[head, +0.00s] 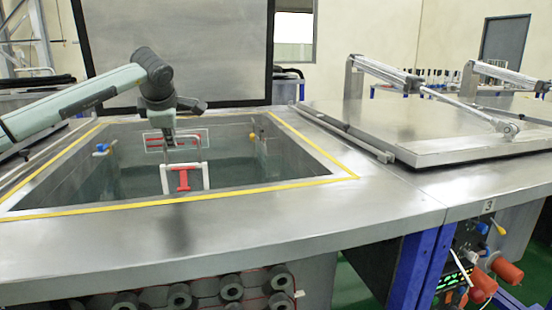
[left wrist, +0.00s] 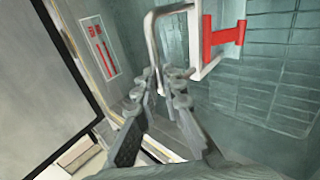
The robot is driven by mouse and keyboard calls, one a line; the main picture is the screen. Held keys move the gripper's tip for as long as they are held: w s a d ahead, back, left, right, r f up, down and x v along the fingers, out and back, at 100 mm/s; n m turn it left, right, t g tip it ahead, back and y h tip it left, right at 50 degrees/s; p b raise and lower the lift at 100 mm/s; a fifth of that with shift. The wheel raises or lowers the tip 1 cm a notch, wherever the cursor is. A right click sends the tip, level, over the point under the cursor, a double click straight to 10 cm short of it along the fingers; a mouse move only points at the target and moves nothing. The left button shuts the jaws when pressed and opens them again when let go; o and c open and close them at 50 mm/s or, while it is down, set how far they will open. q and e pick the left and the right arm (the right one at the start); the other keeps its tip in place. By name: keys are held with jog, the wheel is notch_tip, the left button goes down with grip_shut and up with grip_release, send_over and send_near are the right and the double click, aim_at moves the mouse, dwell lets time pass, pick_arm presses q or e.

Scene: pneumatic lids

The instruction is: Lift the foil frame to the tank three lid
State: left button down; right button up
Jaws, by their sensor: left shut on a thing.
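The foil frame (head: 205,177) is a white frame with a red H-shaped piece and a thin metal handle on top. It hangs upright inside the open tank, below my left gripper (head: 171,138). In the left wrist view, the frame (left wrist: 225,38) is at the upper right, and its handle runs down between the fingers of my left gripper (left wrist: 166,88), which is shut on it. Whether the frame's bottom touches the liquid is unclear. The tank three lid (head: 440,128) lies flat and closed at the right, above a "3" label. My right gripper is not in view.
The open tank's rim (head: 225,195) has yellow edging. A large raised lid (head: 175,45) stands behind it. Pneumatic arms (head: 470,100) cross the closed lid. The bench top in front is clear.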

pick_arm(q)
notch_tip(320, 180, up, 16)
jog(key=shift+r, duration=0.2)
dwell(0.9)
dwell(4.4)
